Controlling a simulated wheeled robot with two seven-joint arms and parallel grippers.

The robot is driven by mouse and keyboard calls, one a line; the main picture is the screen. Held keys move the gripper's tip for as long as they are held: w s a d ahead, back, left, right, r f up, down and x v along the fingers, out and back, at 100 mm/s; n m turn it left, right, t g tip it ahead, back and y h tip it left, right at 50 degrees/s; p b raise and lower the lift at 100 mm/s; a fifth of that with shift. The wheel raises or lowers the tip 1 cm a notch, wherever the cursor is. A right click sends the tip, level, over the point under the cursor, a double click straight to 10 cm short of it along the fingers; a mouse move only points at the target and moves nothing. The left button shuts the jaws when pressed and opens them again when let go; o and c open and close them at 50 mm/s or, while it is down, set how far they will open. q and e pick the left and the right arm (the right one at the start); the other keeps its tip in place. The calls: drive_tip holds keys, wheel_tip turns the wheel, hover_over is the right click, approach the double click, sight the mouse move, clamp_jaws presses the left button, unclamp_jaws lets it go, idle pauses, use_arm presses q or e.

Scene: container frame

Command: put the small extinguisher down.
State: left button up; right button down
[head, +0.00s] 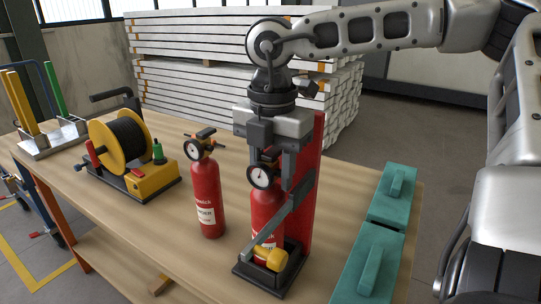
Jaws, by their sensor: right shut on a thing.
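A red extinguisher (266,215) with a round gauge and white label is upright in a black-based stand (268,279) with a tall red back plate. A grey bar crosses in front of it, with a yellow piece low at the front. My right gripper (272,168) comes down from above and is shut on the top of this extinguisher. The gripper partly hides its head, and I cannot tell whether its bottom rests on the base. A second red extinguisher (208,200) stands upright on the table just left of it. My left gripper is not in view.
The wooden table (150,220) carries a yellow cable reel (122,150) at the left. Two teal blocks with handles (391,195) lie on the right edge. Stacked white planks (190,80) stand behind. Bare tabletop shows around the left extinguisher.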

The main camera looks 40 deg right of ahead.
drive_tip(key=shift+r, duration=0.15)
drive_tip(key=c, duration=1.1)
unclamp_jaws()
drive_tip(key=shift+f, duration=0.2)
drive_tip(key=shift+c, duration=0.2)
wheel_tip(320, 180, up, 12)
drive_tip(key=shift+r, duration=0.15)
